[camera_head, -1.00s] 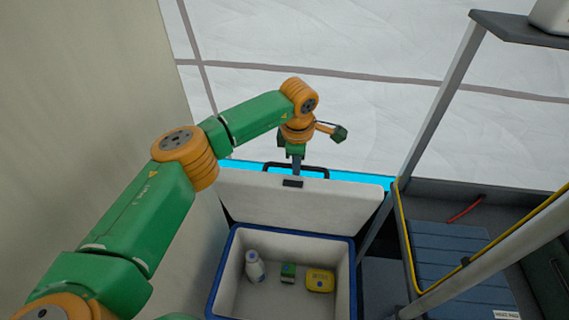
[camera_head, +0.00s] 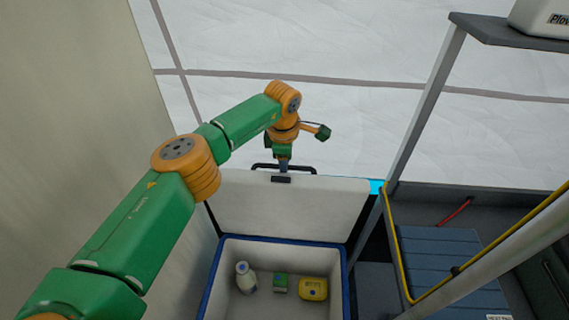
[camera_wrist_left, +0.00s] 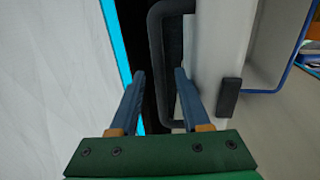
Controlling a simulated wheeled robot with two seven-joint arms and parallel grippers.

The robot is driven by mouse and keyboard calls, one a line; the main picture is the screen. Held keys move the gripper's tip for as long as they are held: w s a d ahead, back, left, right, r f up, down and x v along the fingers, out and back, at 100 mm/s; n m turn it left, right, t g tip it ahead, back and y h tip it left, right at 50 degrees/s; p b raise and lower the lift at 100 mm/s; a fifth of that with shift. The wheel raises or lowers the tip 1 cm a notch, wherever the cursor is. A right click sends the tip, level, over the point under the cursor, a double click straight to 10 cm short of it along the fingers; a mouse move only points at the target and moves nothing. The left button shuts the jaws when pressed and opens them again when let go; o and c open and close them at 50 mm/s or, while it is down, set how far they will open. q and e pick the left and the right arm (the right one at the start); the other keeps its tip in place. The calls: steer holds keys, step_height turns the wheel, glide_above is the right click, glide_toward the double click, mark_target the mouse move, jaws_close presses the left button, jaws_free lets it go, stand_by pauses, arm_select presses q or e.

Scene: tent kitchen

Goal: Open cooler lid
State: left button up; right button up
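The cooler (camera_head: 211,285) is a white box with a blue rim, in the lower middle of the head view. Its white lid (camera_head: 300,210) stands raised at the back, so the inside shows. A black handle (camera_head: 262,168) and a small dark latch (camera_head: 281,179) sit at the lid's top edge. My left gripper (camera_head: 284,165) is at that edge beside the handle. In the left wrist view its fingers (camera_wrist_left: 160,95) are apart, with part of the black handle (camera_wrist_left: 158,60) seen between and beyond them. I cannot tell whether they touch it. My right gripper is not in view.
A white bottle (camera_head: 245,277), a green box (camera_head: 280,284) and a yellow container (camera_head: 313,288) lie in the cooler. A tent wall (camera_head: 80,90) rises at the left. A metal-legged shelf (camera_head: 500,30) and a blue slatted surface (camera_head: 440,265) are at the right.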

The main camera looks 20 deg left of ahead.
arm_select(q)
step_height(320, 180, up, 7)
steer(key=s, duration=0.1)
steer(key=shift+s+d, duration=0.15)
stand_by(0.5)
